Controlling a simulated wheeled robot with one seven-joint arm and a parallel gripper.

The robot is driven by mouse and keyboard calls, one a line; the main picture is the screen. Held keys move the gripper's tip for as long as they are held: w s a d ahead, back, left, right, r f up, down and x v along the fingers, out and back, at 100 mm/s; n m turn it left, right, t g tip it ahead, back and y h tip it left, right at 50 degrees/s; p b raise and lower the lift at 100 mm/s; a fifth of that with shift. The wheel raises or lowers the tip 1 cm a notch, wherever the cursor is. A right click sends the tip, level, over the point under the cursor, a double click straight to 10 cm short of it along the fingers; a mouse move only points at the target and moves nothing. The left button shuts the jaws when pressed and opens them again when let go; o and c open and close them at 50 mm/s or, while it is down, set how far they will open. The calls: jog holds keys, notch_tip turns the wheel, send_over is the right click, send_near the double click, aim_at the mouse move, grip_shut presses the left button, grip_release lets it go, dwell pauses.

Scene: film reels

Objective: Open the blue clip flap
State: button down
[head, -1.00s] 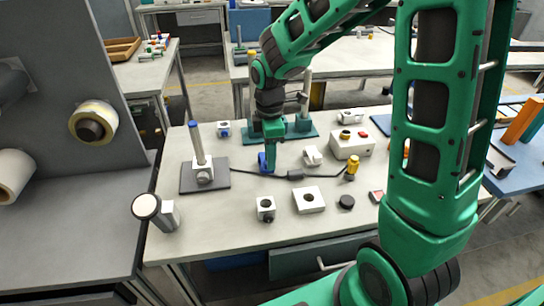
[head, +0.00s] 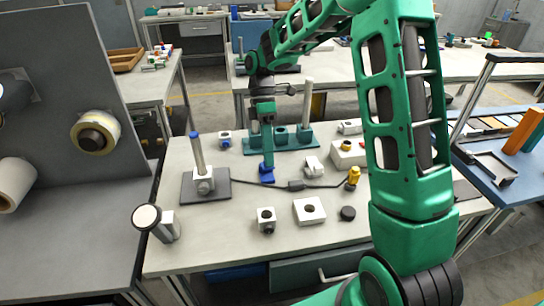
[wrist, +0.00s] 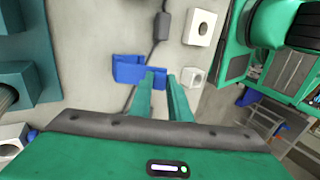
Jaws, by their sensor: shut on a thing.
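My gripper (head: 267,164) points down onto the clip from above. In the wrist view the blue clip (wrist: 130,70) lies at the fingertips of my gripper (wrist: 165,75), with its right edge at the left finger. The fingers are shut on the flap, which they partly hide. The cable runs past the clip.
A post on a dark base (head: 206,187) stands left of the clip. A teal fixture (head: 281,139) stands behind my gripper. A white block (head: 313,167) is close on the right. White blocks with holes (head: 309,211) lie in front. Bare bench lies between them.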

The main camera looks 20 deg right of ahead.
jog(key=shift+a, duration=0.35)
jog(key=c, duration=1.6)
grip_release()
jog(key=shift+c, duration=0.2)
jog(key=shift+d, duration=0.1)
jog(key=shift+r, duration=0.1)
jog(key=v, duration=0.7)
jog(key=shift+w, duration=0.3)
jog(key=shift+r, duration=0.1)
